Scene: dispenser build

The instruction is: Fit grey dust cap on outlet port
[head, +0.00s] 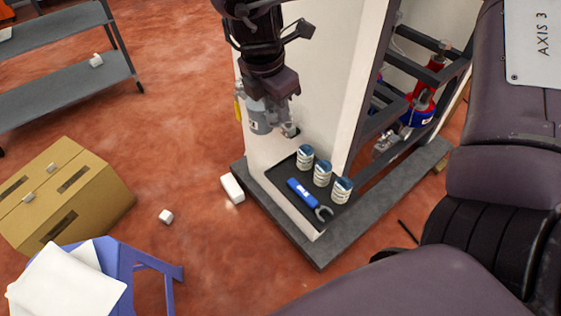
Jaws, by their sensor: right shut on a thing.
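My right gripper (288,130) comes down from the top of the head view, beside the white housing (325,75) of the dispenser. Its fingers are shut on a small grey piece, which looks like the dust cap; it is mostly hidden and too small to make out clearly. The piece is close to the housing's lower front face, by a small dark spot there that may be the outlet port. I cannot tell whether they touch. My left gripper is not in view.
Below, a dark tray (275,176) on the grey plinth (335,240) holds three ribbed cans (322,174) and a blue wrench (301,191). A white block (232,189) lies beside it. A cardboard box (100,180), a blue stool (165,273) and a grey shelf (60,75) stand left.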

